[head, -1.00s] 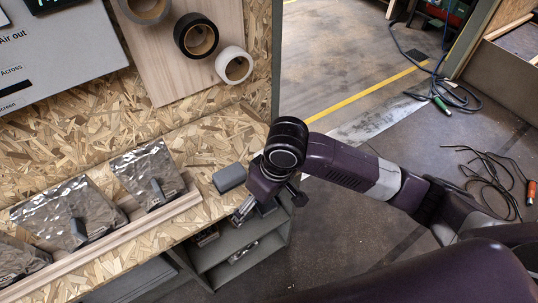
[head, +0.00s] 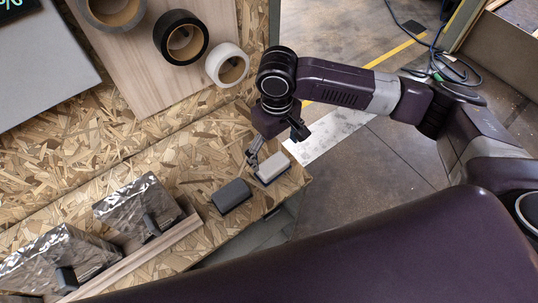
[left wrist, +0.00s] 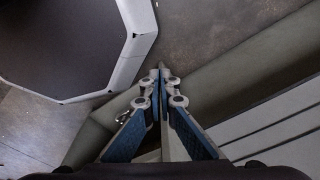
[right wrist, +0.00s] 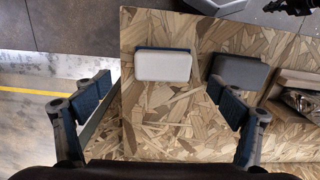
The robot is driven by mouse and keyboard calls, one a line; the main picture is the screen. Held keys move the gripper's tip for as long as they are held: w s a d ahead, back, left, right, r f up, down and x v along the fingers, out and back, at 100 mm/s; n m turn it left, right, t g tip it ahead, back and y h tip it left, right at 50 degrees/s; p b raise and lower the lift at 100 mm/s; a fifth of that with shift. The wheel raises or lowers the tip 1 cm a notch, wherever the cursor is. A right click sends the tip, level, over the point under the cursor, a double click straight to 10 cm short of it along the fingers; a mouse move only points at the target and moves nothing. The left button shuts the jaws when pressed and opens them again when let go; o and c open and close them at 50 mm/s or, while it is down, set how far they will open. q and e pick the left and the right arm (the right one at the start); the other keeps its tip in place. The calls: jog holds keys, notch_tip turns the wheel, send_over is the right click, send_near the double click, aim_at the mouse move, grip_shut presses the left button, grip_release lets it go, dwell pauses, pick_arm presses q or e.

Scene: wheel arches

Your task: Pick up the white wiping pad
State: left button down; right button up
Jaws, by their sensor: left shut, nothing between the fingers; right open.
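The white wiping pad (head: 272,167) lies flat near the corner of the chipboard worktop (head: 205,150). It also shows in the right wrist view (right wrist: 163,66), a pale block with a dark blue edge. My right gripper (head: 254,158) is beside and above the pad in the head view; whether it touches cannot be told there. In the right wrist view my right gripper (right wrist: 160,100) is open, its fingers wide apart with the pad beyond the gap between them. My left gripper (left wrist: 163,90) is shut and empty, away from the pad over floor and grey panels.
A dark grey pad (head: 231,195) lies beside the white one, also in the right wrist view (right wrist: 239,70). A wooden strip (head: 140,255) and foil-wrapped blocks (head: 137,208) stand left of it. Tape rolls (head: 228,64) hang on a board behind. Open floor lies beyond the worktop's right edge.

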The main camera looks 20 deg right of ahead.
aim_at(272, 162)
jog(key=f, duration=0.2)
jog(key=f+p, duration=0.1)
jog(key=shift+s+a+f, duration=0.15)
jog(key=shift+a+f, duration=0.1)
jog(key=shift+f, duration=0.15)
jog(key=shift+w+a+f, duration=0.1)
jog(key=shift+w+f, duration=0.05)
jog(key=shift+f, duration=0.5)
jog(key=shift+w+f, duration=0.1)
jog(key=shift+f, duration=0.8)
jog(key=c, duration=1.2)
pick_arm(q)
jog(key=s, duration=0.1)
jog(key=s+r, duration=0.1)
jog(key=s, duration=0.1)
jog(key=shift+s+r, duration=0.1)
pick_arm(e)
jog(key=shift+c, duration=0.2)
jog(key=shift+r, duration=0.1)
pick_arm(q)
jog(key=shift+f+b, duration=0.7)
jog(key=shift+f, duration=0.15)
pick_arm(e)
notch_tip(272, 162, up, 20)
